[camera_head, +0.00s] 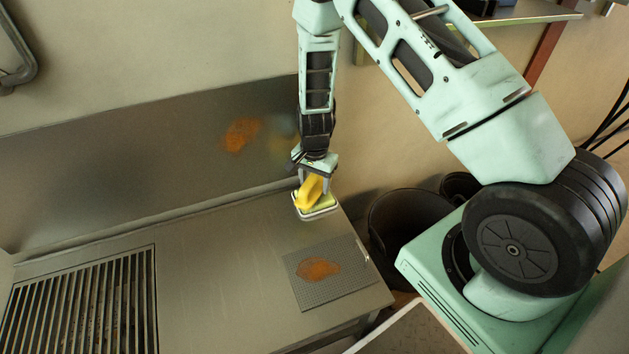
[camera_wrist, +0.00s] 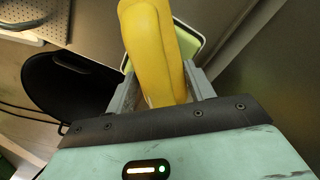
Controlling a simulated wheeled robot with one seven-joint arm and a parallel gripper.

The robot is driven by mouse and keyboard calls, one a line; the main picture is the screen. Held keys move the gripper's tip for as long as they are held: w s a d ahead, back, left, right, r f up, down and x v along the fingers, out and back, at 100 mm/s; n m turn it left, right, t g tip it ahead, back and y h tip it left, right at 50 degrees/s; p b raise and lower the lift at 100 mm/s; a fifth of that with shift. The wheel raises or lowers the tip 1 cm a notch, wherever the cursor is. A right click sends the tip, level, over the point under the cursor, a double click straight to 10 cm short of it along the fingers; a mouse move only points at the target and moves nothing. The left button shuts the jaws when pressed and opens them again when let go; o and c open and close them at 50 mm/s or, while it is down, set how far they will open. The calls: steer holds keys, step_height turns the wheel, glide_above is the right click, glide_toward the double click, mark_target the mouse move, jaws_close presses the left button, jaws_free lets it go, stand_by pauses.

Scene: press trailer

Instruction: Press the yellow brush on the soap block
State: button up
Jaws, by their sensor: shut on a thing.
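The yellow brush (camera_head: 310,190) is in my gripper (camera_head: 314,184), which is shut on it. In the wrist view the brush (camera_wrist: 152,50) stands out between the two grey fingers of my gripper (camera_wrist: 160,92). The soap block (camera_head: 325,203) is pale yellow-green and sits in a white-rimmed tray (camera_head: 318,214) at the back right of the metal counter. It shows in the wrist view behind the brush as a pale green patch (camera_wrist: 187,42). The brush is right over or against the soap block; I cannot tell whether they touch.
A grey perforated mat (camera_head: 330,291) with an orange-brown stain (camera_head: 318,269) lies at the counter's right end. A slatted grate (camera_head: 85,305) is at the left. Another stain (camera_head: 241,134) marks the back panel. A dark bin (camera_head: 400,225) stands right of the counter (camera_head: 215,270), whose middle is clear.

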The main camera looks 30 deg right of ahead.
step_height(320, 180, up, 7)
steer(key=p, duration=0.6)
steer(key=shift+p, duration=0.35)
stand_by(0.7)
steer(key=s+r+n+p, duration=0.2)
steer(key=r+n+p, duration=0.2)
steer(key=r+p, duration=0.4)
steer(key=s+a+r+n+p, duration=0.1)
steer(key=r+n+p, duration=0.3)
steer(key=r+p, duration=0.4)
steer(key=s+r+n+p, duration=0.3)
steer(key=r+p, duration=0.5)
steer(key=r, duration=0.4)
steer(key=shift+s+a+n, duration=0.2)
steer(key=shift+a+n, duration=0.05)
steer(key=shift+n, duration=0.25)
